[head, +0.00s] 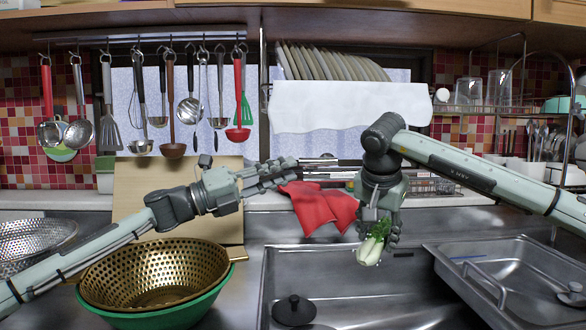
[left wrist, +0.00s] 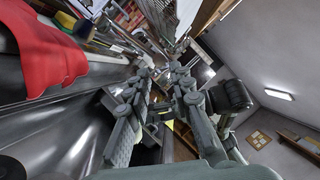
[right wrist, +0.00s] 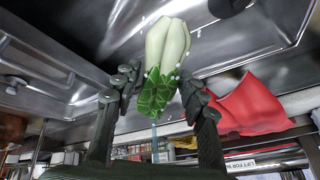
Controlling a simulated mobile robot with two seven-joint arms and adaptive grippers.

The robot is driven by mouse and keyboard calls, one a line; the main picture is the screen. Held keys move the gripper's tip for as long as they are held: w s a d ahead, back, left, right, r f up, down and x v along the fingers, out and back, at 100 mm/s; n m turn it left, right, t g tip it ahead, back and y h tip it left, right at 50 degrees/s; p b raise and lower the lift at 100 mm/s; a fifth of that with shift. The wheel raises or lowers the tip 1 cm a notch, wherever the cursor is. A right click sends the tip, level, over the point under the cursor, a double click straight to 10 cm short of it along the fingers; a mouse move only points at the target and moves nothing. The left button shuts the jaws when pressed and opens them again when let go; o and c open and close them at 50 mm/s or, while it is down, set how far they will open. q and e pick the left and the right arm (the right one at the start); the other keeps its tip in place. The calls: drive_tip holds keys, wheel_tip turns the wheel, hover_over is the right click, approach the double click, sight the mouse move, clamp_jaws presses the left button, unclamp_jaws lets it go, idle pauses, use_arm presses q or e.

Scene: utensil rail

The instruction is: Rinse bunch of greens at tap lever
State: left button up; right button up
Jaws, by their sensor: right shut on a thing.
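The bunch of greens (head: 371,248), with pale stalks and dark green leaves, hangs over the sink. My right gripper (head: 378,238) is shut on it, and the right wrist view shows the bunch (right wrist: 167,50) between the fingers (right wrist: 157,92), stalks outward. White droplet-like specks and a thin bluish streak, perhaps water, show around the leaves. My left gripper (head: 285,170) is at the back of the sink, close to a horizontal metal part (head: 320,162) that may be the tap. In the left wrist view its fingers (left wrist: 161,72) are apart with nothing held. I cannot make out the lever clearly.
A red cloth (head: 318,207) lies at the sink's back edge. The steel sink (head: 345,285) holds a dark round knob (head: 294,308). A gold colander (head: 150,270) in a green bowl stands left, a steel tray (head: 520,275) right. Utensils hang from the rail (head: 150,38).

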use_arm(q)
drive_tip(key=w+a+r+n+t+y, duration=0.1)
drive_tip(key=a+r+n+t, duration=0.1)
drive_tip(key=r+n+t, duration=0.1)
drive_tip(key=w+a+r+n+t, duration=0.1)
drive_tip(key=a+r+n+t, duration=0.2)
drive_tip(key=n, duration=0.1)
drive_tip(key=w+a+r+n+t+y, duration=0.1)
drive_tip(key=a+r+n+t, duration=0.2)
drive_tip(key=n, duration=0.1)
drive_tip(key=shift+w+r+y, duration=0.15)
drive_tip(key=shift+w+y, duration=0.15)
drive_tip(key=shift+w, duration=0.1)
clamp_jaws()
drive_tip(key=r+n+y, duration=0.2)
drive_tip(key=n+y, duration=1)
drive_tip(key=n, duration=1)
hover_over(318, 160)
drive_tip(key=s+a, duration=0.2)
drive_tip(key=s+d+f+n+g+y, duration=0.2)
drive_tip(key=s+f+n+g+y, duration=0.1)
drive_tip(key=s+n+y, duration=0.3)
drive_tip(key=shift+m+h, duration=0.4)
drive_tip(key=shift+h, duration=0.2)
drive_tip(key=x, duration=0.8)
drive_tip(key=shift+w+f, duration=0.25)
drive_tip(key=shift+f, duration=0.15)
